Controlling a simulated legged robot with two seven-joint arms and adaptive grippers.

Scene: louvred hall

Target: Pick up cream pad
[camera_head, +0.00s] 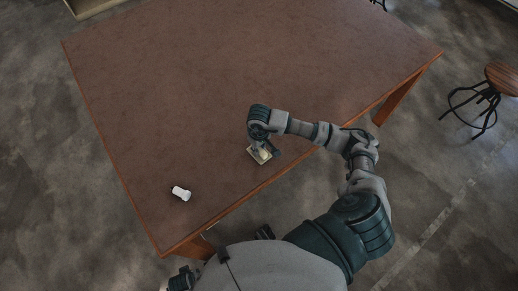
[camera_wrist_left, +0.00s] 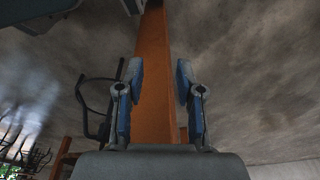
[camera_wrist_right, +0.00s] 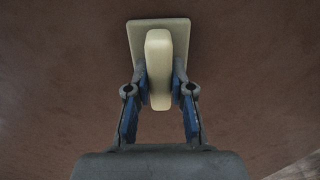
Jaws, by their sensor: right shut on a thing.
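The cream pad (camera_head: 261,156) is a small flat square with a raised block on top. It is at the near edge side of the brown table, below my right gripper (camera_head: 262,148). In the right wrist view the pad's plate (camera_wrist_right: 136,42) is behind its upright block (camera_wrist_right: 158,70), and the fingers of my right gripper (camera_wrist_right: 159,85) are shut on the block from both sides. I cannot tell whether the pad touches the table. In the left wrist view my left gripper (camera_wrist_left: 160,85) is open and empty, with an orange-brown table leg beyond it.
The brown table (camera_head: 190,90) is mostly bare. A small white object (camera_head: 181,193) lies on it to the left, near the front corner. A round wooden stool (camera_head: 490,90) stands on the floor at the right.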

